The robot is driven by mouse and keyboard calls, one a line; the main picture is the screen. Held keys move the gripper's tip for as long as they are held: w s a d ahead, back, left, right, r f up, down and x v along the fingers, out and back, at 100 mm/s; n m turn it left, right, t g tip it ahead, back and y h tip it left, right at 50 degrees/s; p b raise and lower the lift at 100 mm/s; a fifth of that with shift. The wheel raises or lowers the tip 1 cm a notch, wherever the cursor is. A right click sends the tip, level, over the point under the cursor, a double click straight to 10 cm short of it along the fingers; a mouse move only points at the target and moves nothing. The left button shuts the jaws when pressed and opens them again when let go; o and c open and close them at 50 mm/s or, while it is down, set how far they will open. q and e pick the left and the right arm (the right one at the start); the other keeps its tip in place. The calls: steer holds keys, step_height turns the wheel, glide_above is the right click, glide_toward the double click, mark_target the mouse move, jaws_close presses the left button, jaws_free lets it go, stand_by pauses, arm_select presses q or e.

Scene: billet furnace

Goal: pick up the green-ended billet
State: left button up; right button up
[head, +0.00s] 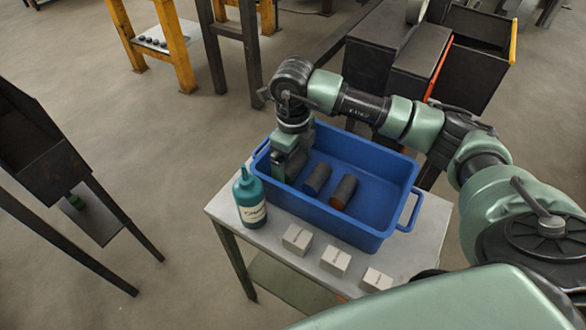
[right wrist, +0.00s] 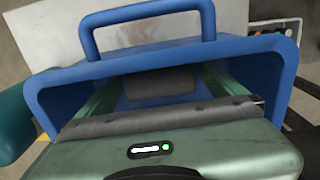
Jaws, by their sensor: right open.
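A blue bin (head: 368,222) stands on a small table. Inside it lie a dark billet with a bluish end (head: 317,178) and a dark billet with an orange end (head: 343,191). No green billet end shows in either view. My right gripper (head: 286,172) points down into the left part of the bin and hides what is under it. In the right wrist view, a dark grey cylinder (right wrist: 160,83) lies beyond the palm, between the two open green fingers. Its end faces are hidden, so I cannot tell its colour. My left gripper is not in view.
A teal bottle (head: 250,203) stands at the left of the small table (head: 225,210), beside the bin. Several pale blocks (head: 336,261) lie along its front. A dark chute on legs (head: 40,145) stands at the left, with a small green object below it.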

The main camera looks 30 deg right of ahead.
steer(key=shift+r, duration=0.1)
jaws_close()
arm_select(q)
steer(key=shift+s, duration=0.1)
arm_select(e)
steer(key=shift+r, duration=0.1)
